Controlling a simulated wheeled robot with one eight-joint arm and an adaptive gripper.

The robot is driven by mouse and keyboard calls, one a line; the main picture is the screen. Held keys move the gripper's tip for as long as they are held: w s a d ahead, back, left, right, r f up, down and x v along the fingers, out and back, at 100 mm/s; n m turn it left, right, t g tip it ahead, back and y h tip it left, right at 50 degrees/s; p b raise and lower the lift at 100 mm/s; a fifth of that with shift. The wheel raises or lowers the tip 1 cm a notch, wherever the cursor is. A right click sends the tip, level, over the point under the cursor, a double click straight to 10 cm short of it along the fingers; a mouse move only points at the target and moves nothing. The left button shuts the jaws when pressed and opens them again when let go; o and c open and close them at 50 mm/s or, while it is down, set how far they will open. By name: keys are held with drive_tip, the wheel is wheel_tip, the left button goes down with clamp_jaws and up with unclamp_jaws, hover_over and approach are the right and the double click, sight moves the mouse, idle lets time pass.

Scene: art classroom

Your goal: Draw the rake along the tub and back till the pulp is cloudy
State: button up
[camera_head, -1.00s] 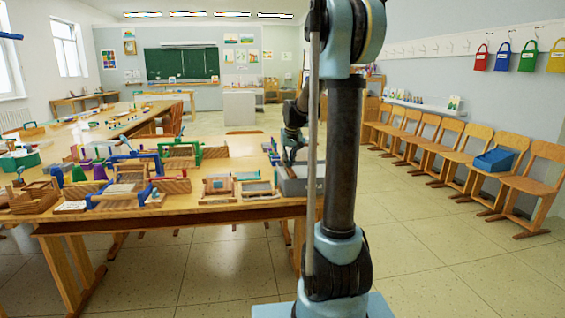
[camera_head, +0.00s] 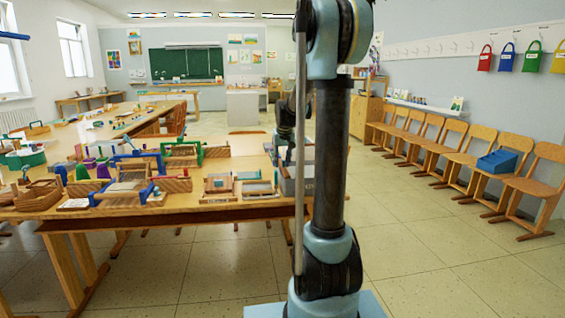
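A grey tub (camera_head: 289,184) stands at the right end of the near wooden table (camera_head: 190,212), mostly hidden behind my arm. Only its left part shows. My gripper is down at the tub behind my arm's upright link, and its fingers cannot be made out. The rake cannot be made out, and neither can the pulp inside the tub.
Framed screens (camera_head: 257,188) lie just left of the tub. Wooden presses with blue and green parts (camera_head: 127,192) crowd the table's left. Chairs (camera_head: 488,172) line the right wall, one bearing a blue box (camera_head: 498,161). The floor between is clear.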

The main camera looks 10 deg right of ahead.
drive_tip(key=v, duration=1.1)
drive_tip(key=shift+s+r, duration=0.2)
drive_tip(key=shift+r, duration=0.15)
